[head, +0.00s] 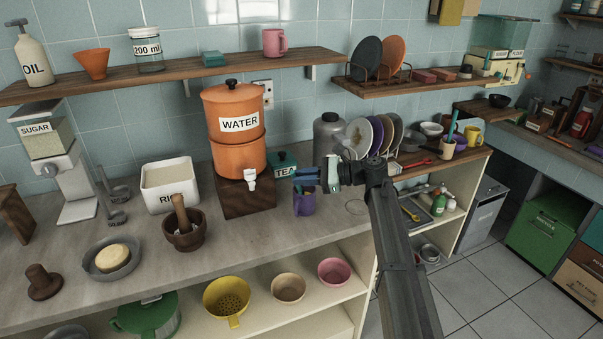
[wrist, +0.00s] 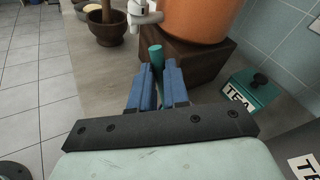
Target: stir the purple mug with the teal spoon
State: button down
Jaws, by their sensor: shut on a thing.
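The purple mug (head: 304,204) stands on the counter to the right of the orange water dispenser's base. My gripper (head: 303,176), with blue fingers, is just above the mug in the head view. In the wrist view my gripper (wrist: 158,72) is shut on the teal spoon (wrist: 156,53); the round end of its handle shows between the fingertips. The rest of the spoon is hidden, so I cannot tell whether its lower end is inside the mug. The mug is hidden behind my gripper in the wrist view.
The orange water dispenser (head: 238,143) on its dark wooden base (head: 246,200) stands close left. A teal tea tin (head: 284,161) is behind, with a grey canister (head: 328,140) and a plate rack nearby. The counter's front edge lies close before the mug.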

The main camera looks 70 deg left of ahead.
aim_at(300, 187)
jog(key=shift+w+a+f, duration=0.15)
jog(key=shift+w+f, duration=0.1)
jog(key=shift+f, duration=0.4)
jog(key=shift+w+a+f, duration=0.15)
jog(key=shift+w+f, duration=0.05)
jog(key=shift+f, duration=0.4)
jog(key=shift+w+a+f, duration=0.15)
jog(key=shift+w+f, duration=0.1)
jog(key=shift+f, duration=0.4)
jog(key=shift+d, duration=0.2)
